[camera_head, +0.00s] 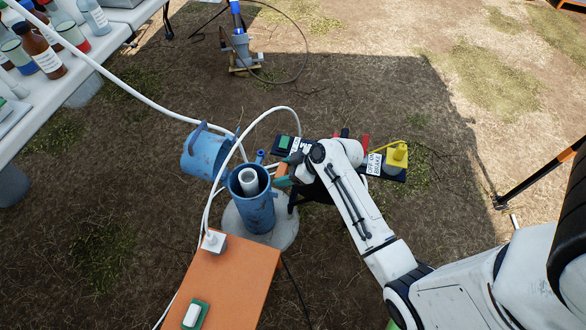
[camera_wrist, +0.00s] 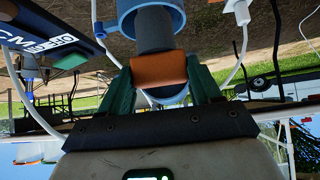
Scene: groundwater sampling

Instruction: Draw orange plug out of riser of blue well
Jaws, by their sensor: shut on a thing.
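The blue well (camera_head: 255,210) stands left of my arm in the head view, with its lid (camera_head: 207,154) swung open to the left. The pale riser (camera_head: 248,178) stands inside it, and I see no orange on its top. My gripper (camera_head: 283,175) is just right of the well's rim, its green fingers pointing towards it. In the wrist view, which is upside down, my gripper (camera_wrist: 160,82) is shut on the orange plug (camera_wrist: 159,70). A grey pipe (camera_wrist: 154,30) and the blue casing (camera_wrist: 126,12) show behind the plug. Whether plug and pipe touch, I cannot tell.
An orange case (camera_head: 235,275) with a white plug stands in front of the well. A dark power strip (camera_head: 390,172) with a yellow plug lies to the right. White hoses arch over the well. A table (camera_head: 60,85) with bottles is at the upper left.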

